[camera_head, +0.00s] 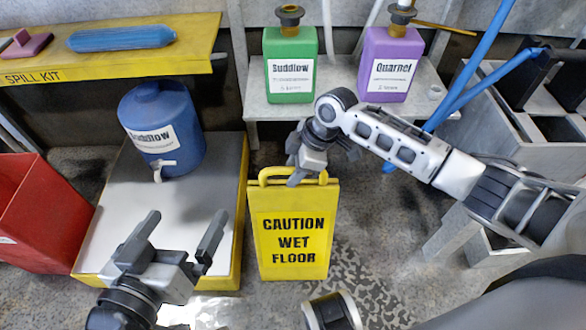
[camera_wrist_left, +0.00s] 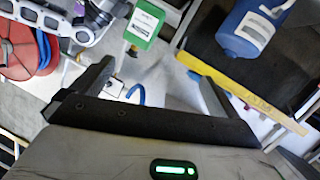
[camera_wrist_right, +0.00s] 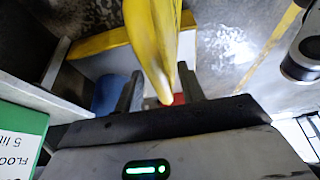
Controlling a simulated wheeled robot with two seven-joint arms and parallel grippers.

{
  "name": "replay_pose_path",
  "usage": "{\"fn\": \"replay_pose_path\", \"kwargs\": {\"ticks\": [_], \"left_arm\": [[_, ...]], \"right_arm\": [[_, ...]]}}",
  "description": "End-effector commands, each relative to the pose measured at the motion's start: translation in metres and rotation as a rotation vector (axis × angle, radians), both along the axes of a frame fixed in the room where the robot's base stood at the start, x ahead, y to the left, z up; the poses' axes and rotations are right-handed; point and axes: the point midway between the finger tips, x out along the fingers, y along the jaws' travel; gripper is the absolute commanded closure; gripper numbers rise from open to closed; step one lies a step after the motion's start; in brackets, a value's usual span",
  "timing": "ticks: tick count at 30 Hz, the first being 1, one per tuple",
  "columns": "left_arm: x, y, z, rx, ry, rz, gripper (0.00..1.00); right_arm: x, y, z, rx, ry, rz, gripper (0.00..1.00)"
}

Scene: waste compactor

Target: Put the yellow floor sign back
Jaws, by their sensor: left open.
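The yellow floor sign (camera_head: 293,235), lettered "CAUTION WET FLOOR", is upright beside the right edge of the low yellow-edged platform. My right gripper (camera_head: 307,176) is at the handle on its top. In the right wrist view the yellow handle (camera_wrist_right: 155,50) lies between the fingers of the right gripper (camera_wrist_right: 160,80), which are drawn close around it. Whether the sign's base touches the floor is hard to tell. My left gripper (camera_head: 180,235) is open and empty above the platform, left of the sign; its spread fingers also show in the left wrist view (camera_wrist_left: 150,85).
A blue drum (camera_head: 160,125) stands on the low platform (camera_head: 105,225). A red bin (camera_head: 40,215) is at far left. Green (camera_head: 290,65) and purple (camera_head: 390,60) bottles stand on a shelf behind the sign. A grey cart (camera_head: 500,140) is at right. Speckled floor is open right of the sign.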

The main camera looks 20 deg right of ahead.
Motion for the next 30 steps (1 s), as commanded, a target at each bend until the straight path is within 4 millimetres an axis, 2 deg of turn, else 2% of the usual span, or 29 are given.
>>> {"fn": "replay_pose_path", "kwargs": {"ticks": [2, 5, 9, 15, 21, 30], "left_arm": [[0.001, 0.001, 0.007, 0.023, -0.003, 0.003, 0.0], [0.0, 0.004, 0.005, 0.062, 0.006, 0.003, 0.0], [-0.004, 0.006, -0.008, 0.107, 0.062, -0.003, 0.0], [-0.007, 0.011, -0.025, 0.139, 0.136, -0.001, 0.0], [-0.004, 0.013, -0.03, 0.144, 0.16, 0.012, 0.0], [0.0, 0.013, -0.027, 0.143, 0.148, 0.012, 0.0]], "right_arm": [[-0.001, -0.006, 0.018, 0.0, -0.003, -0.001, 0.61], [-0.003, -0.014, 0.038, -0.001, -0.003, 0.0, 0.61], [-0.006, -0.025, 0.067, -0.001, -0.003, -0.001, 0.61], [-0.01, -0.037, 0.095, 0.0, -0.001, 0.0, 0.61], [-0.012, -0.041, 0.104, 0.001, 0.0, 0.001, 0.61], [-0.012, -0.041, 0.104, 0.001, 0.0, 0.0, 0.61]]}}
